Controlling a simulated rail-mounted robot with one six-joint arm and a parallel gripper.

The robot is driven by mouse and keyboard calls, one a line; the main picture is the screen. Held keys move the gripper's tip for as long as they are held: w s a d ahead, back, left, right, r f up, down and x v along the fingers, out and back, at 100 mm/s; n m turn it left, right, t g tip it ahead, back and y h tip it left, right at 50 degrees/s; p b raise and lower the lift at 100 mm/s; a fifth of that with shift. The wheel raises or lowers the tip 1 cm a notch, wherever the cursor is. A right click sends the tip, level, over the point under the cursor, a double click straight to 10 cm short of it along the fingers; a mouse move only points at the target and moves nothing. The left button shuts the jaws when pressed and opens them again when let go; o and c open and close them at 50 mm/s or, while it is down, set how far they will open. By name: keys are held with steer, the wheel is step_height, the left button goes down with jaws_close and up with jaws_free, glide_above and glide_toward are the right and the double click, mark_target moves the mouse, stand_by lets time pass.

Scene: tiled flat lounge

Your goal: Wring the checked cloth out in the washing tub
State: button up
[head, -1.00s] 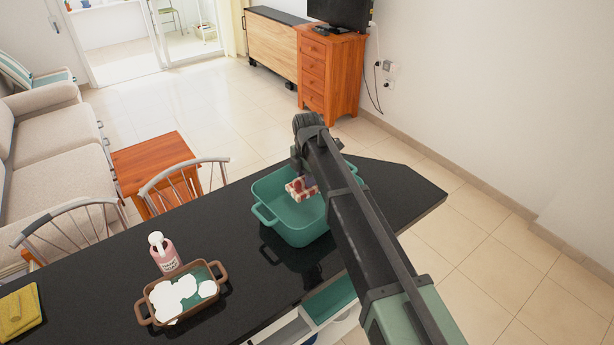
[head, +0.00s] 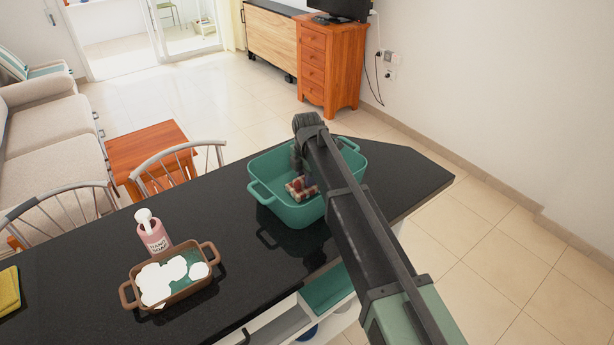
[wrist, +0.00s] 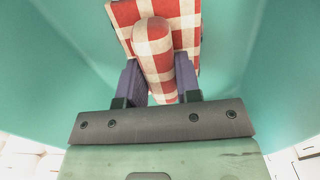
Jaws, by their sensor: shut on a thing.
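The green washing tub (head: 288,214) stands on the dark counter, partly hidden by my arm. The red-and-white checked cloth (head: 299,190) is low inside the tub. In the wrist view the cloth (wrist: 185,30) shows a flat square part with a bunched roll standing up between my fingers. My gripper (wrist: 158,80) is shut on that roll, one finger on each side. The tub's green walls fill both sides of the wrist view. The fingertips are mostly hidden in the head view.
A brown basin (head: 210,281) with white foam stands to the left on the counter (head: 235,315). A pink soap bottle (head: 154,237) stands behind it. A yellow cloth (head: 8,290) lies at the far left. Chairs (head: 180,165) line the counter's far edge.

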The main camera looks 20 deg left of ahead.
steer(key=shift+s+f+b, duration=0.1)
steer(key=shift+f+b, duration=0.35)
steer(key=shift+b, duration=0.05)
stand_by(2.2)
steer(key=shift+r, duration=0.1)
stand_by(0.6)
step_height(320, 180, up, 15)
steer(key=p, duration=1.5)
steer(key=shift+r+p, duration=0.2)
steer(key=shift+p, duration=0.15)
